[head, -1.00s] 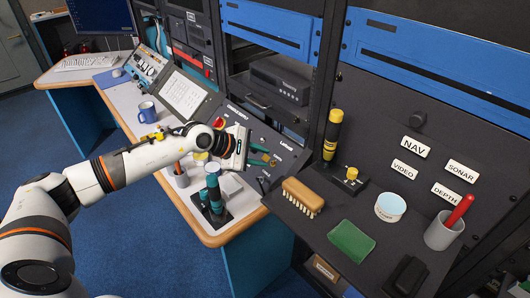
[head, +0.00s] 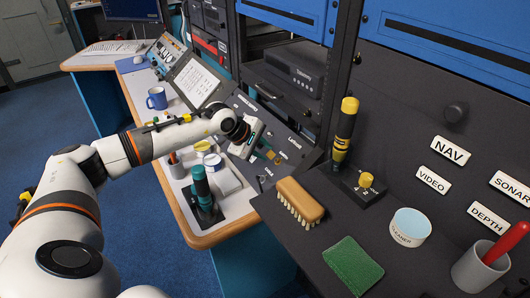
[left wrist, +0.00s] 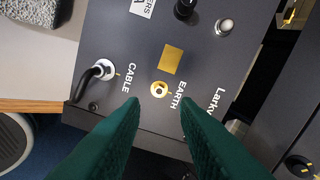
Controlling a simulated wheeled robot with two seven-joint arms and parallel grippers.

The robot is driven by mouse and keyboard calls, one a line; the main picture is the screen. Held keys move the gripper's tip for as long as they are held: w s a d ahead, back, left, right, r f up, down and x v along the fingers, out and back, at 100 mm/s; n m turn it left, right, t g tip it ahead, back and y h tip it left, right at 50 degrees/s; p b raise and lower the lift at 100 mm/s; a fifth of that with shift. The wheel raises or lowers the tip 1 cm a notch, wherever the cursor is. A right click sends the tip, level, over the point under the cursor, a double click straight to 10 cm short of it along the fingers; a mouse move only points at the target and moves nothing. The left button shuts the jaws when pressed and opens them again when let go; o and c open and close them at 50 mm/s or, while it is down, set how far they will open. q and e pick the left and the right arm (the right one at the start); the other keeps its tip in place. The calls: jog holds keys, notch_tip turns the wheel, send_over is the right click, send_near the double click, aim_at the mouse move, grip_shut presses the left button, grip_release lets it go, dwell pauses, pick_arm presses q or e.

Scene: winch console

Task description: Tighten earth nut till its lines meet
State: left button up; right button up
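The earth nut (left wrist: 159,90) is a small round brass piece beside the EARTH label on the dark console panel (left wrist: 205,60). A brass-coloured plate (left wrist: 171,59) lies close to it. Any lines on the nut are too small to tell. My left gripper (left wrist: 159,112) is open and empty, with its two green fingers apart. The nut appears just beyond the gap between the fingertips, apart from both. In the head view my left gripper (head: 269,149) is over the sloped console, and its fingers partly hide the brass parts.
A black cable plug (left wrist: 103,70) sits by the CABLE label, near the nut. In the head view a teal-topped joystick (head: 202,186) stands before the console. A brush (head: 299,199), a yellow-and-black flashlight (head: 345,130) and a cleaner tub (head: 410,226) are on the right-hand panel.

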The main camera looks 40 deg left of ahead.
aim_at(276, 160)
pick_arm(q)
jog(key=b+x, duration=0.2)
jog(key=x, duration=0.2)
jog(key=shift+f+b, duration=0.3)
jog(key=shift+f, duration=0.05)
jog(key=shift+w+d+f+b, duration=0.2)
jog(key=shift+w+f+b, duration=0.2)
jog(key=shift+b, duration=0.15)
jog(key=shift+w+f, duration=0.15)
jog(key=shift+c, duration=0.6)
